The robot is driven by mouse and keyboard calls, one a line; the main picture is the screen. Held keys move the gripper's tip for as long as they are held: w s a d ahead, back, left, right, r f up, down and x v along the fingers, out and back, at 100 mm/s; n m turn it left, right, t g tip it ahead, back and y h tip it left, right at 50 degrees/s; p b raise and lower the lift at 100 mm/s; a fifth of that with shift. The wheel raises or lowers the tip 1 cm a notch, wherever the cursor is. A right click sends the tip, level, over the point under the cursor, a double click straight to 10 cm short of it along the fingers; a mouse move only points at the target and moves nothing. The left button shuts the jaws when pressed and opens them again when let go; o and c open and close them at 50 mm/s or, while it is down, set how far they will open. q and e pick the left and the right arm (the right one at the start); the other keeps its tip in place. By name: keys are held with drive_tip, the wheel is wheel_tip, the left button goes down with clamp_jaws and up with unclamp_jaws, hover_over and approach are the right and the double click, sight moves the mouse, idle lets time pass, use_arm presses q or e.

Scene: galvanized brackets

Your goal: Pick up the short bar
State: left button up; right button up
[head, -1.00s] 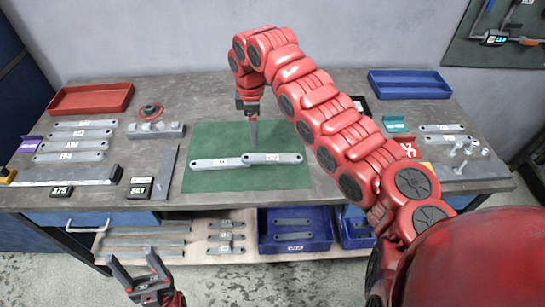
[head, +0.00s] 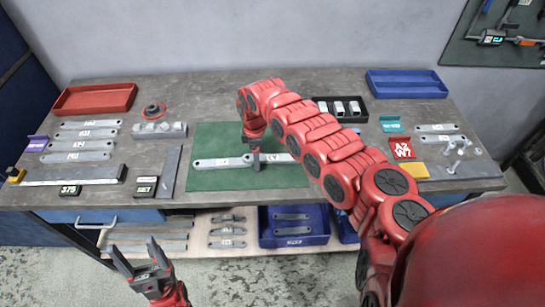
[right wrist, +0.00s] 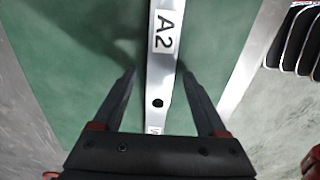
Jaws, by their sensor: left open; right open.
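Two grey metal bars lie end to end on the green mat (head: 225,180), a left bar (head: 222,163) and a right bar (head: 284,158). I cannot tell which one is the short bar. My right gripper (head: 255,163) is low over the place where they meet and hides it. In the right wrist view, a bar labelled A2 (right wrist: 163,70) with a dark hole runs between the open fingers of this gripper (right wrist: 160,100), apart from both. Its near end goes under the palm. My left gripper (head: 135,258) is open and empty, in front of the bench.
Several labelled bars (head: 85,134) lie at the left of the bench, near a red tray (head: 95,99). A blue tray (head: 407,84) is at the back right. A black holder (head: 340,110) stands behind the mat. A lower shelf holds a blue bin (head: 293,240).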

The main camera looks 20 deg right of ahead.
clamp_jaws()
drive_tip(key=shift+r, duration=0.2)
idle(0.4)
